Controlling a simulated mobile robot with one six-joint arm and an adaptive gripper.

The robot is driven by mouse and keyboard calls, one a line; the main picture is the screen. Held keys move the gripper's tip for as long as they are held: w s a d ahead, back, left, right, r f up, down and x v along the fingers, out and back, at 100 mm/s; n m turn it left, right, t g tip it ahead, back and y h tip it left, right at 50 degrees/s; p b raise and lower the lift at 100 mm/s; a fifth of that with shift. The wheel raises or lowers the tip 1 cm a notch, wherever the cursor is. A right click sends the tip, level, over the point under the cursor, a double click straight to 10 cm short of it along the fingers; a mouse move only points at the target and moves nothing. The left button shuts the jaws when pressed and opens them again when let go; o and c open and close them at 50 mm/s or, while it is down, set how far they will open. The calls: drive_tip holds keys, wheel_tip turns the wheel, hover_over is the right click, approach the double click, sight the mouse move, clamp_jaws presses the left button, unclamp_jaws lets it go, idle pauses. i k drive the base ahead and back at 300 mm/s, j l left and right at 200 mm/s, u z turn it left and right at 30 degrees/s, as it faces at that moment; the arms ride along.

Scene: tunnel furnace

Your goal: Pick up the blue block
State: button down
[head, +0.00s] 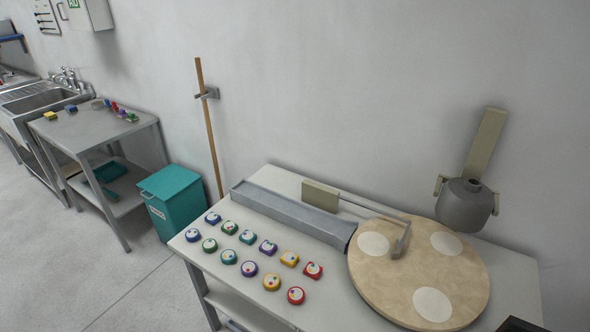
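A small blue block (71,108) lies on the grey metal side table (85,127) at the left, toward its back edge. A yellow block (50,116) lies to its left and a grey block (97,104) to its right. The blue block looks uncovered and apart from both. My gripper is not seen in the head view.
Red (115,105), purple and green pieces lie further right on that table. A teal bin (172,200) stands beside it. The near table (218,259) holds several coloured round and square pieces, a grey channel (290,213) and a round turntable (390,295). Floor is open at lower left.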

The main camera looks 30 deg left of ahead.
sight(213, 219)
drive_tip(key=u, duration=2)
drive_tip(key=z, duration=1.3)
drive_tip(key=u, duration=1.3)
drive_tip(key=i+j+z, duration=0.35)
drive_tip(key=i+j, duration=0.35)
drive_tip(key=i, duration=0.3)
drive_tip(key=i+j+z, duration=0.3)
drive_tip(key=i+j, duration=0.55)
drive_tip(key=j, duration=0.15)
